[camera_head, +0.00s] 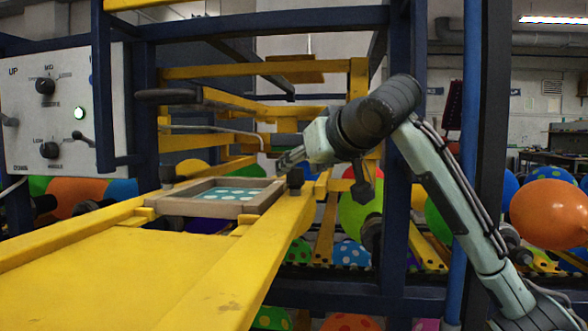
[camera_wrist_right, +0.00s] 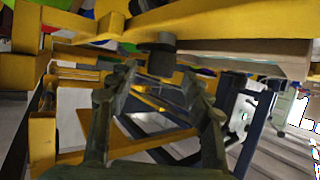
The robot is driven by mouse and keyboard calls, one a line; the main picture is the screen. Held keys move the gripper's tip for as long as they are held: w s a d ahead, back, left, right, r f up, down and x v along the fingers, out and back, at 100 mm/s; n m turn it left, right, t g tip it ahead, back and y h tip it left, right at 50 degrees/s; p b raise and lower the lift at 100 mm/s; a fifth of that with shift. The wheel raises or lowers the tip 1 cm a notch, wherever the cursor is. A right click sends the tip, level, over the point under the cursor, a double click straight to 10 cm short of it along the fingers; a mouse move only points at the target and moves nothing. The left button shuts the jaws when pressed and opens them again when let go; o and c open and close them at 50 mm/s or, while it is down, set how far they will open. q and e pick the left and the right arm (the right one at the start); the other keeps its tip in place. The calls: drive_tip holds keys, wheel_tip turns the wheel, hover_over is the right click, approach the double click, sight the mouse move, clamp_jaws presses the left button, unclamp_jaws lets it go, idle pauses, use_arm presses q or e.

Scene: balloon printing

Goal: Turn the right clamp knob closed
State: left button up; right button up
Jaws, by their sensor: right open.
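The right clamp knob (camera_head: 295,180) is a small dark block on the yellow rail at the right edge of the wooden printing frame (camera_head: 182,206). In the right wrist view, the dark knob (camera_wrist_right: 161,60) shows just beyond the fingertips, roughly centred between them. My right gripper (camera_head: 284,162) is beside and slightly above the knob in the head view. In the right wrist view, my right gripper (camera_wrist_right: 158,88) has its two fingers spread with nothing between them. Whether a finger touches the knob cannot be told. My left gripper is not in view.
A grey control panel (camera_head: 30,105) with black knobs and a lit green button stands at the left. Dark blue posts (camera_head: 397,190) and yellow beams surround the frame. The yellow board (camera_head: 120,270) in front is clear. Balloons, one orange (camera_head: 550,212), lie behind and right.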

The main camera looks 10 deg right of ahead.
sight(298, 168)
drive_tip(key=shift+x, duration=1.15)
drive_tip(key=shift+w+a+f, duration=0.1)
drive_tip(key=shift+w, duration=0.25)
drive_tip(key=c, duration=0.6)
clamp_jaws()
drive_tip(key=shift+w+f+n+g+y, duration=0.1)
drive_tip(key=shift+n+g+y, duration=0.3)
drive_tip(key=shift+n+y, duration=0.75)
drive_tip(key=n+g+y, duration=0.1)
drive_tip(key=n+y, duration=0.1)
drive_tip(key=shift+y, duration=0.35)
drive_tip(key=o, duration=0.6)
unclamp_jaws()
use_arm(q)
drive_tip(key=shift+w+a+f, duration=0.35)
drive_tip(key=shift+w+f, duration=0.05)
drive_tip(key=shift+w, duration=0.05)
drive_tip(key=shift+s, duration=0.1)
